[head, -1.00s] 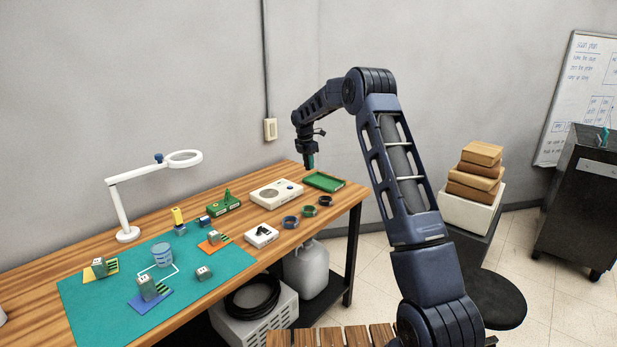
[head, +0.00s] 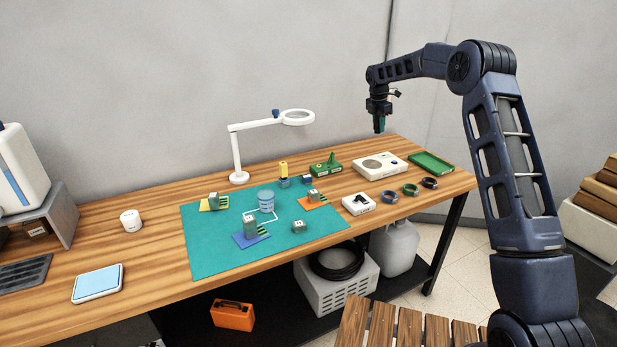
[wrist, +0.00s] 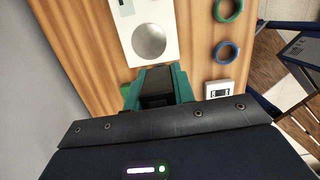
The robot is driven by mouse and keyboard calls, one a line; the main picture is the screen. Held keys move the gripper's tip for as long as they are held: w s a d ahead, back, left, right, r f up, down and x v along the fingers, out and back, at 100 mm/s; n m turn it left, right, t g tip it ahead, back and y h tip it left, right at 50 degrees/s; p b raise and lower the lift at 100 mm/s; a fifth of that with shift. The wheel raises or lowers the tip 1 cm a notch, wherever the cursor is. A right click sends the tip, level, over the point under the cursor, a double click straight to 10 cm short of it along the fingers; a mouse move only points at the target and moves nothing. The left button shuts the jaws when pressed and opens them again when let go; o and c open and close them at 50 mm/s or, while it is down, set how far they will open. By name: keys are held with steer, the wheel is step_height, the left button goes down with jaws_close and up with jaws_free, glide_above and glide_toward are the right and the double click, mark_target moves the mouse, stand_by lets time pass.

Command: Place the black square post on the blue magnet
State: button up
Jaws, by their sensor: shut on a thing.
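My gripper (head: 379,126) hangs high above the right back part of the bench, over the white box with the round plate. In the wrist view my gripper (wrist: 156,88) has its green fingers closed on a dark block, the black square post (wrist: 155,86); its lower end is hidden. On the teal mat, a grey block (head: 250,227) with a white marked top stands on a blue card (head: 252,240). A small blue block (head: 307,180) stands behind, beside a yellow post. I cannot tell which is the blue magnet.
The white box (head: 397,163), green tray (head: 432,158) and several rings (head: 391,197) lie at the bench's right. A white lamp (head: 237,150) rises behind the teal mat (head: 205,262). Small blocks stand on the mat with bare spaces between them.

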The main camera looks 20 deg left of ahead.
steer(key=s+a+r+n, duration=0.1)
steer(key=s+a, duration=0.2)
steer(key=a, duration=0.4)
steer(key=s+a+n, duration=0.1)
steer(key=s+a, duration=0.2)
steer(key=a, duration=0.4)
steer(key=n, duration=0.2)
glide_above(308, 175)
steer(key=f, duration=1.8)
steer(key=shift+s+f, duration=0.3)
steer(key=shift+f, duration=0.1)
steer(key=shift+f, duration=0.1)
steer(key=o, duration=1)
steer(key=r, duration=0.4)
steer(key=s+r, duration=0.1)
steer(key=r, duration=0.7)
steer(key=shift+s+a+r, duration=0.1)
steer(key=shift+s+a, duration=0.2)
steer(key=shift+a, duration=0.05)
